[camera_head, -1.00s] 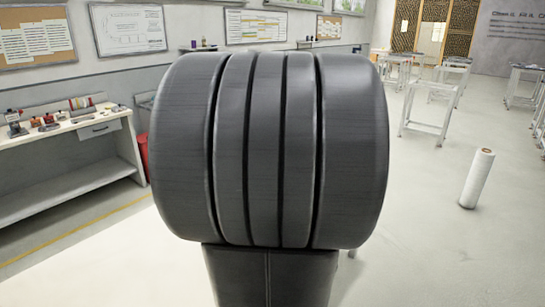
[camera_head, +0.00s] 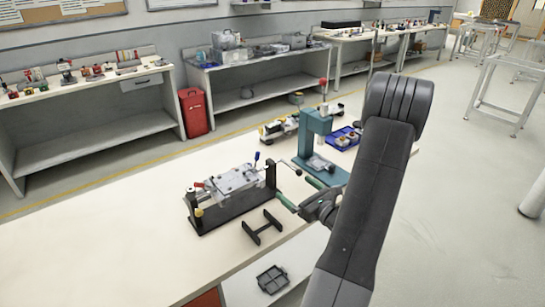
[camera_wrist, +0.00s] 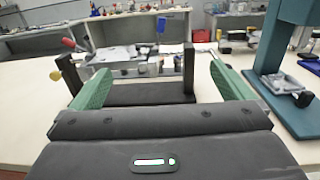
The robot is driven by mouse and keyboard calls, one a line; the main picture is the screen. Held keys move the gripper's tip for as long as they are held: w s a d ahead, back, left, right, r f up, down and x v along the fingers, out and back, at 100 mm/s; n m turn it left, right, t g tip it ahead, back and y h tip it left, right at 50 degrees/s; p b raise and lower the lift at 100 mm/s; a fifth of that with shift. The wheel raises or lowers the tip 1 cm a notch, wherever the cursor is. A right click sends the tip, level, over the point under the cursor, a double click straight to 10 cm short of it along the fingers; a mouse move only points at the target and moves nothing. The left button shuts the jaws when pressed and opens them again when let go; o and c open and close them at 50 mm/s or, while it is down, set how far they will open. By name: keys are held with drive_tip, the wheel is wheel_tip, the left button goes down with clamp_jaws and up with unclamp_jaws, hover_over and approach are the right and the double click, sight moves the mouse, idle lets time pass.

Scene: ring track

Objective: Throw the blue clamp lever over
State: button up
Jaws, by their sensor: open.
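The blue clamp lever (camera_head: 257,157) stands upright at the back right of a fixture, a silver plate (camera_head: 236,180) on a black stand with end uprights. In the wrist view the blue lever (camera_wrist: 161,24) rises behind the silver plate (camera_wrist: 125,54), a little right of centre. A red-tipped lever (camera_head: 198,186) is at the fixture's left end. My gripper (camera_head: 300,193) is to the right of the fixture. Its two green fingers are spread wide and empty, and its opening (camera_wrist: 160,82) faces the fixture. It appears apart from the lever.
A green press (camera_head: 318,145) with a red knob stands behind and right of the fixture, close to my gripper. A blue tray (camera_head: 345,137) lies beyond it. A black H-shaped part (camera_head: 262,227) lies in front of the fixture. The table's left (camera_head: 80,240) is clear.

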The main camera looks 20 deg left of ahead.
drive_tip(key=p+x, duration=0.2)
drive_tip(key=x, duration=0.8)
drive_tip(key=shift+p, duration=0.3)
drive_tip(key=b+v, duration=0.2)
drive_tip(key=v, duration=0.8)
drive_tip(key=shift+b, duration=0.35)
drive_tip(key=p+x, duration=0.3)
drive_tip(key=x, duration=0.6)
drive_tip(key=b+v, duration=0.2)
drive_tip(key=v, duration=0.3)
drive_tip(key=shift+s+d, duration=0.1)
drive_tip(key=shift+d, duration=0.05)
